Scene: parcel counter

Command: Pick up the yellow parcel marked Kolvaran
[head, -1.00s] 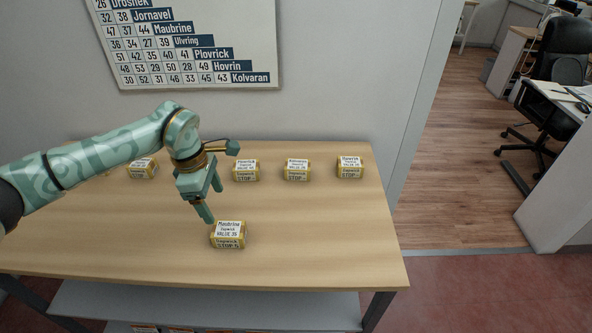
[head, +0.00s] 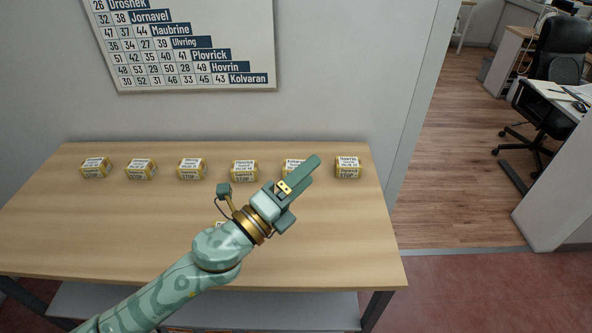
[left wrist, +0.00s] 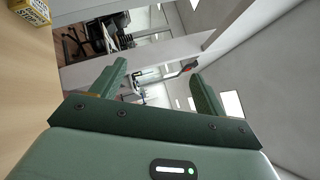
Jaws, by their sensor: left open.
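The yellow parcel that seems marked Kolvaran (head: 292,165) stands in the back row on the counter, second from the right in the head view. Its right and lower parts are hidden behind my left gripper. My left gripper (head: 304,190) is open and empty, in front of that parcel in the picture and pointing up and right. In the left wrist view its two fingers (left wrist: 157,90) are apart with nothing between them. A yellow parcel (left wrist: 30,12) shows at that view's top left corner; I cannot tell which one. My right gripper is not in view.
Similar yellow parcels stand along the back, including one (head: 347,167) at the right end and one (head: 244,171) left of the Kolvaran parcel. A front parcel (head: 219,224) is almost hidden by my arm. The counter (head: 120,225) is bare at front left. A chart (head: 190,45) hangs behind.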

